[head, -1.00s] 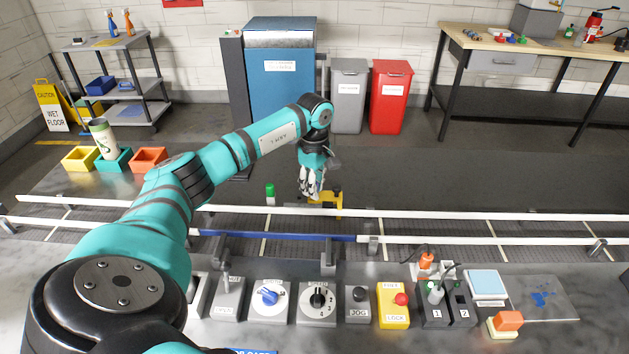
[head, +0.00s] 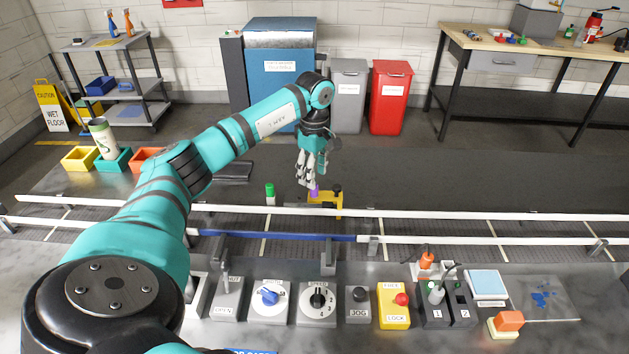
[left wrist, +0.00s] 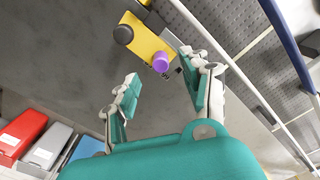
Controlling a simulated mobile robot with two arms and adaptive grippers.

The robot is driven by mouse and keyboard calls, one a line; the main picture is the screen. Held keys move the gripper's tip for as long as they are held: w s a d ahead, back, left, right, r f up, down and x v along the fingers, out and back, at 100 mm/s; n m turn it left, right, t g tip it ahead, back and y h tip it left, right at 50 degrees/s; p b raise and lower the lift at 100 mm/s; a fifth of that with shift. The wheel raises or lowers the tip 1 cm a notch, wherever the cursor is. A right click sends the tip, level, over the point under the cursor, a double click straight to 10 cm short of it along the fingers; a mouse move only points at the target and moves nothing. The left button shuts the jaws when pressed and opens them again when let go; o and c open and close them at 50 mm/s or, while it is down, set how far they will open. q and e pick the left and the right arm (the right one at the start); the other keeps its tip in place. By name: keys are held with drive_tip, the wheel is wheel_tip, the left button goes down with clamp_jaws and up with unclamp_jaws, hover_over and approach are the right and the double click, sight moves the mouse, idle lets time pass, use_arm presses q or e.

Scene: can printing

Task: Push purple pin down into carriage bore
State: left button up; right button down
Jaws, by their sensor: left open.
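The purple pin (head: 314,189) stands at the left end of the yellow carriage (head: 329,198), just behind the conveyor's far rail. In the left wrist view the purple pin (left wrist: 160,62) sits at one end of the yellow carriage (left wrist: 147,42), with a black knob (left wrist: 123,35) at the other end. The pin sticks up from the carriage; its depth in the bore is hidden. My left gripper (head: 308,184) hangs just above and beside the pin, pointing down. In the left wrist view its fingers (left wrist: 160,90) are spread, with nothing between them. My right gripper is not in view.
A green-capped marker-like post (head: 270,193) stands left of the carriage. The white conveyor rails (head: 450,215) run across in front. A control panel with knobs and a yellow lock box (head: 393,305) lies nearest. The blue machine (head: 280,75) and bins stand behind.

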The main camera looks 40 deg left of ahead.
use_arm(q)
wheel_tip(320, 180, up, 7)
drive_tip(key=shift+s+d+f, duration=0.1)
idle(0.7)
